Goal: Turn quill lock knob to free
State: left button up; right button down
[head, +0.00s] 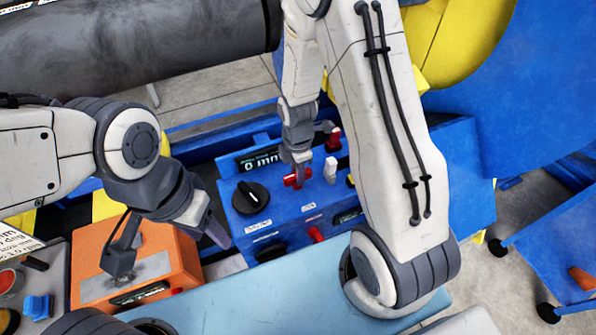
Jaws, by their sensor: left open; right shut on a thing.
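A blue control box (285,215) stands in the middle of the head view. On its top are a large black round knob (251,197) with a white pointer line, a red knob (294,181), and a white and a red lever at the back right. My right gripper (300,170) reaches down from above and is shut on the red knob, partly covering it. The labels are too small to read, so I cannot tell by name which is the quill lock knob. My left gripper (172,248) is open and empty above an orange box, left of the blue box.
The orange box (172,258) with a grey top plate sits left of the blue box. A light blue surface (240,300) lies in front. A small red part (315,234) is on the blue box's front. A large dark cylinder (130,45) spans the upper left.

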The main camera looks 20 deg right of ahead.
jog(key=c, duration=0.7)
grip_release()
notch_tip(320, 180, up, 10)
jog(key=shift+r+p, duration=0.25)
jog(key=shift+p, duration=0.35)
jog(key=s+a+r+m+p, duration=0.1)
jog(key=s+a+r+m, duration=0.2)
jog(key=s+a+r, duration=0.1)
jog(key=s+a+r+m+p, duration=0.2)
jog(key=s+a+r+m, duration=0.2)
jog(key=s+r, duration=0.2)
jog(key=s+a+r+m+y+p, duration=0.1)
jog(key=s+a+r+m+p, duration=0.1)
jog(key=s+a+r+m, duration=0.2)
jog(key=shift+s+a+r, duration=0.1)
jog(key=shift+s+r, duration=0.2)
jog(key=shift+s, duration=0.45)
jog(key=shift+s+r, duration=0.35)
jog(key=shift+s, duration=0.45)
jog(key=shift+s+a+r, duration=0.1)
jog(key=shift+s+r, duration=0.2)
jog(key=shift+s, duration=0.45)
